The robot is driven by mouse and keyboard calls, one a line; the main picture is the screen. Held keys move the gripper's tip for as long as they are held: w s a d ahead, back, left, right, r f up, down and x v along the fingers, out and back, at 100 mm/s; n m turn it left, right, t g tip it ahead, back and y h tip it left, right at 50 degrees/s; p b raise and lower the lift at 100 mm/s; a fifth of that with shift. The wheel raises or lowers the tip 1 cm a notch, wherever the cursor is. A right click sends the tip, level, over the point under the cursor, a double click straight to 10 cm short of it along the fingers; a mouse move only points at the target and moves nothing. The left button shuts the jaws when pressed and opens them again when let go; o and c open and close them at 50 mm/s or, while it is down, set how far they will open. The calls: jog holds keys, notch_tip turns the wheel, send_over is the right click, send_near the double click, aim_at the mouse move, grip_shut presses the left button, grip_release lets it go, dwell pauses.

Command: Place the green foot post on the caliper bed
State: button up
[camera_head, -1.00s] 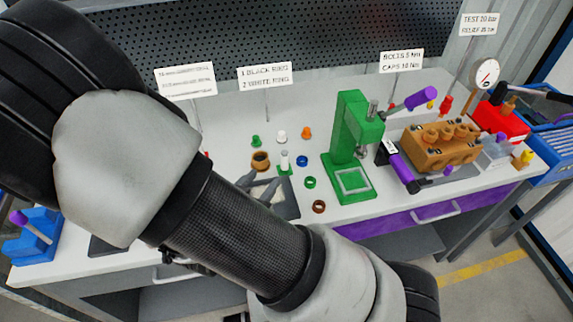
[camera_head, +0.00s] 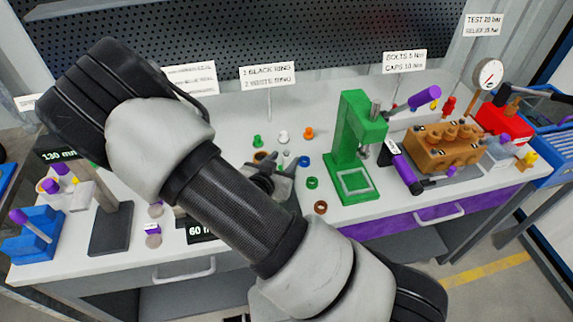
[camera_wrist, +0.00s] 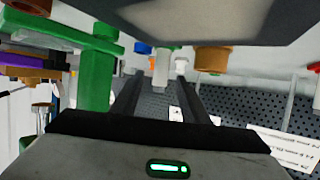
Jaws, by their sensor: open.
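The green foot post, a pale upright post (camera_wrist: 160,68) with a green foot (camera_wrist: 165,48), shows in the wrist view ahead of my fingers, roughly in line with the gap between them. It looks apart from them. My gripper (camera_wrist: 158,82) is open and empty. In the head view, my gripper (camera_head: 270,178) is low over the middle of the bench and largely covers the post. A dark flat plate (camera_head: 110,232) with an upright and a "130 mm" display (camera_head: 60,154) stands on the left; it may be the caliper bed, but I cannot tell for sure.
A green press (camera_head: 356,145) stands just right of my gripper. Small rings and caps lie around, including a green ring (camera_head: 312,183) and a brown ring (camera_head: 320,207). An orange pump block (camera_head: 440,150) is at right, a blue holder (camera_head: 35,240) at far left.

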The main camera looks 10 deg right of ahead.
grip_shut()
